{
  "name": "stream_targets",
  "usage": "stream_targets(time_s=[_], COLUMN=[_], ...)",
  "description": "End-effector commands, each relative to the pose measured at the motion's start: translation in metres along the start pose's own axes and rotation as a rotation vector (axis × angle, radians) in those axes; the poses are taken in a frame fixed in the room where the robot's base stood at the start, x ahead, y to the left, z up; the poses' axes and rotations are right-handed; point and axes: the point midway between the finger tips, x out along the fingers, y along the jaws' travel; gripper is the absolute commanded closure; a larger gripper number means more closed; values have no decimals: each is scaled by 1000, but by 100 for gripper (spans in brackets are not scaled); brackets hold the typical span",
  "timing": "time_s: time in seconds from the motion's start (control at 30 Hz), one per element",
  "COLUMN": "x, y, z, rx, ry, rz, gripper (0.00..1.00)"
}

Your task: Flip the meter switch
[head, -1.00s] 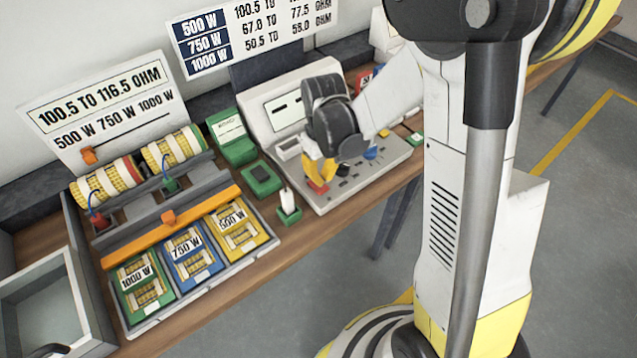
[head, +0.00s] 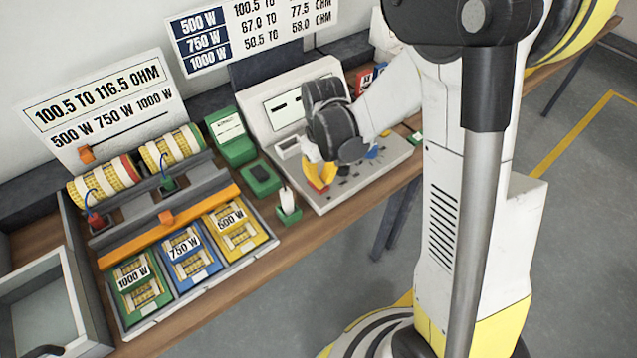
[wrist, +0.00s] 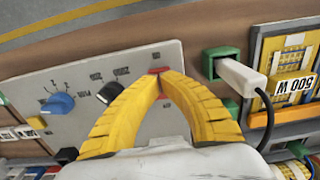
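The meter (head: 386,160) is a pale sloped console on the bench, with a display at its back. Its panel (wrist: 85,75) also shows in the wrist view. A small red switch (wrist: 159,70) sits near the panel's edge, right at my fingertips. My gripper (wrist: 160,77) has yellow fingers whose tips meet. They are at the switch and partly cover it; I cannot tell if they touch it. In the head view, my gripper (head: 319,187) is low over the front left of the panel, largely hiding the switch.
A blue knob (wrist: 57,103) and a black knob (wrist: 109,92) are on the panel. A green holder with a white probe (head: 288,205) stands close by on the left. A green box (head: 262,179) and a tray of coloured resistor packs (head: 187,258) lie further left.

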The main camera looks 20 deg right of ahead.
Motion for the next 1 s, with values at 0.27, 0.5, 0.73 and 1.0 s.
stream_targets(time_s=[0.27,0.5,0.73,1.0], x=[5,8,12,16], y=[0,0,0,0], z=[0,0,0,0], rx=[0,0,0,0], ry=[0,0,0,0], rz=[0,0,0,0], gripper=[100,100,100,100])
